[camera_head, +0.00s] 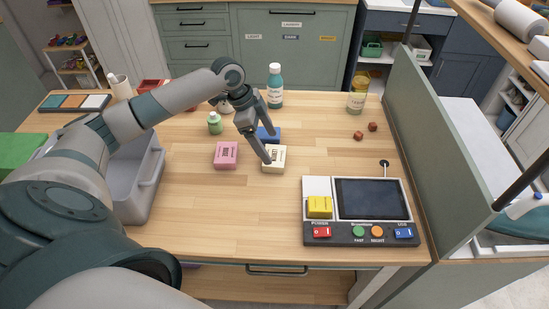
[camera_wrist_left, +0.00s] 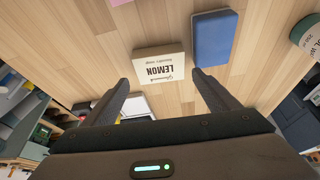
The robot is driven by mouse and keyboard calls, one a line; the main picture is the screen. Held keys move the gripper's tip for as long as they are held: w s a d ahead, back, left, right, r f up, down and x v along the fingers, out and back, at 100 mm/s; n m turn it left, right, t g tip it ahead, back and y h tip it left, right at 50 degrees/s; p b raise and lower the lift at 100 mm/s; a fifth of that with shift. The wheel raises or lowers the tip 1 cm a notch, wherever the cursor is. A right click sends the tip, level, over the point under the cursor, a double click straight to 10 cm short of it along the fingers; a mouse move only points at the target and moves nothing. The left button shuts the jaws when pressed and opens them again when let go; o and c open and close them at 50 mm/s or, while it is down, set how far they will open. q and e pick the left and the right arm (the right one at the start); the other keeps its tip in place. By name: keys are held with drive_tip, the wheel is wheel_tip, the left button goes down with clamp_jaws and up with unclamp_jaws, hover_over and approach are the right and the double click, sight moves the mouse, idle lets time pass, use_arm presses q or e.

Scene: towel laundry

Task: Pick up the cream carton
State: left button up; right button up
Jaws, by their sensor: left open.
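The cream carton (camera_head: 274,166) lies flat on the wooden worktop near the middle in the head view. In the left wrist view the cream carton (camera_wrist_left: 160,64) shows the word LEMON, just beyond the fingertips. My left gripper (camera_head: 268,147) is open and empty, reaching down at the carton. One fingertip overlaps the carton's left edge in the head view; I cannot tell if it touches. In the left wrist view the two fingers (camera_wrist_left: 160,80) stand apart, with the carton roughly between their lines. My right gripper is not in view.
A blue carton (camera_head: 270,134) lies close behind the cream one, and a pink carton (camera_head: 226,154) to its left. A green bottle (camera_head: 214,124) and a teal bottle (camera_head: 275,88) stand farther back. A control console (camera_head: 359,235) sits front right. The worktop's front middle is clear.

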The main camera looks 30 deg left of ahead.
sight(273, 155)
use_arm(q)
drive_tip(key=shift+d+f+p, duration=0.1)
drive_tip(key=shift+f+p, duration=0.1)
drive_tip(key=shift+p, duration=0.15)
drive_tip(key=p+x, duration=0.1)
drive_tip(key=x, duration=0.1)
drive_tip(key=p+x, duration=0.1)
drive_tip(key=shift+f, duration=0.45)
drive_tip(key=shift+w+f, duration=0.1)
drive_tip(key=shift+f, duration=0.35)
drive_tip(key=c, duration=0.9)
